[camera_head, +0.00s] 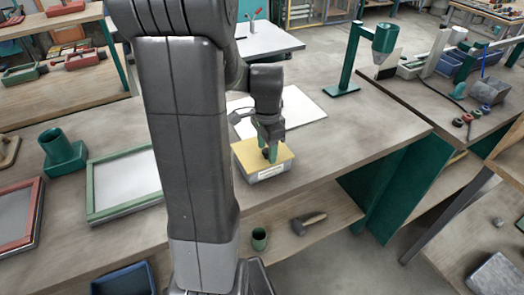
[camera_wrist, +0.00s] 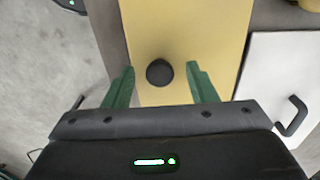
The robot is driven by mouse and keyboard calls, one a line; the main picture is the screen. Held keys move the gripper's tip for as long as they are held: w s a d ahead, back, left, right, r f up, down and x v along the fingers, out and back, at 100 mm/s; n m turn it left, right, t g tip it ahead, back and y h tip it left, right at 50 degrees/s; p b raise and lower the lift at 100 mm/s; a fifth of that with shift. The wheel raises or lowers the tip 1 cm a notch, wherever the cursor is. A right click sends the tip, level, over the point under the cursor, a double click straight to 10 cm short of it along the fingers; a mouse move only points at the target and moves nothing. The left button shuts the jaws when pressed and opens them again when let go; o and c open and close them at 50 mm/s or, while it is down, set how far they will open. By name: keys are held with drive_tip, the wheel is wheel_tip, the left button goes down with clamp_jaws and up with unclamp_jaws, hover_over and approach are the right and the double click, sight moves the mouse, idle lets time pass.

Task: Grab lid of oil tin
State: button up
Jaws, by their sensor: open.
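The oil tin (camera_head: 265,173) is a low box with a grey body and a label on its front side, standing on the wooden workbench. Its lid (camera_head: 251,155) is flat and yellow, and the lid also fills the upper middle of the wrist view (camera_wrist: 185,40). A round black knob (camera_wrist: 159,72) stands on the lid. My gripper (camera_head: 269,152) is over the lid, with its green fingers pointing down. In the wrist view my gripper (camera_wrist: 160,88) is open, with one finger on each side of the knob and visible gaps to both. I cannot tell the exact finger height.
A white board (camera_head: 300,104) lies behind the tin. A green-framed screen (camera_head: 125,180), a red-framed screen (camera_head: 22,212) and a green holder (camera_head: 62,152) are to the left. A green stand (camera_head: 350,60) is at the back right. The bench right of the tin is clear.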

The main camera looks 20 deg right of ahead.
drive_tip(key=c, duration=1.1)
